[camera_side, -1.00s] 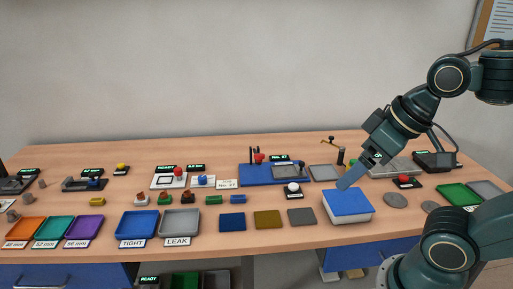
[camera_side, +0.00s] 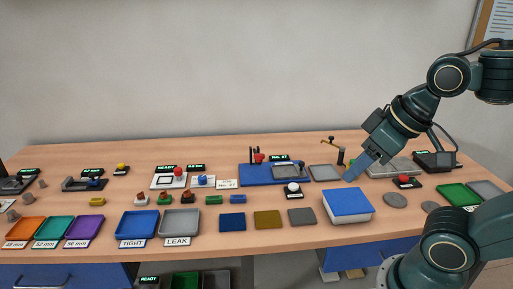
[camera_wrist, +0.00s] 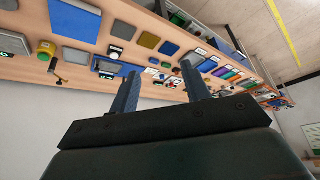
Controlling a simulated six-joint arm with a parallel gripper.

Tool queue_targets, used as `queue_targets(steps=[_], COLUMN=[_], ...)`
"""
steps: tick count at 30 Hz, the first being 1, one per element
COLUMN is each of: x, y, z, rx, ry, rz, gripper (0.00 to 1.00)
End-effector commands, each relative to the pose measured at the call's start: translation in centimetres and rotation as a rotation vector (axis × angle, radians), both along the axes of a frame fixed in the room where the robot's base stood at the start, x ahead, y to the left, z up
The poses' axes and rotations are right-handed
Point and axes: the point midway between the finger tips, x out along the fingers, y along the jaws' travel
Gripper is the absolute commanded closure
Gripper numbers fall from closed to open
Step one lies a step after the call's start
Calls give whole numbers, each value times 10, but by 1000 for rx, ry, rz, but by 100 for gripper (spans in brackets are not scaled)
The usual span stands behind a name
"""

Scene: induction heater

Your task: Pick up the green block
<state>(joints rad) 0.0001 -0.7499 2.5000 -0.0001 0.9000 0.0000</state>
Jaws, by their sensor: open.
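A small green block (camera_side: 213,200) lies on the table, between a brown-red piece and a blue block, in the side view. A second green piece (camera_side: 164,200) lies further left; I cannot tell its exact shape. My gripper (camera_side: 353,178) is above the table at the right, just behind the blue-topped box, far from the green block. In the wrist view my gripper (camera_wrist: 161,76) shows two separate fingers with nothing between them.
The blue-topped white box (camera_side: 348,206) stands below my gripper. A blue fixture board (camera_side: 252,176) lies left of it. Coloured trays, such as the blue tray (camera_side: 138,223), line the front left edge. Flat blue, olive and grey plates lie along the front middle.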

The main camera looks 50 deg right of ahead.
Motion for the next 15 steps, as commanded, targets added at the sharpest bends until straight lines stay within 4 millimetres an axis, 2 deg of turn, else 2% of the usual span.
queue_targets(steps=[10,15], x=[3,18], y=[0,1], z=[2,7], rx=[-2,-11], ry=[2,13], rz=[7,33], gripper=[53,53])
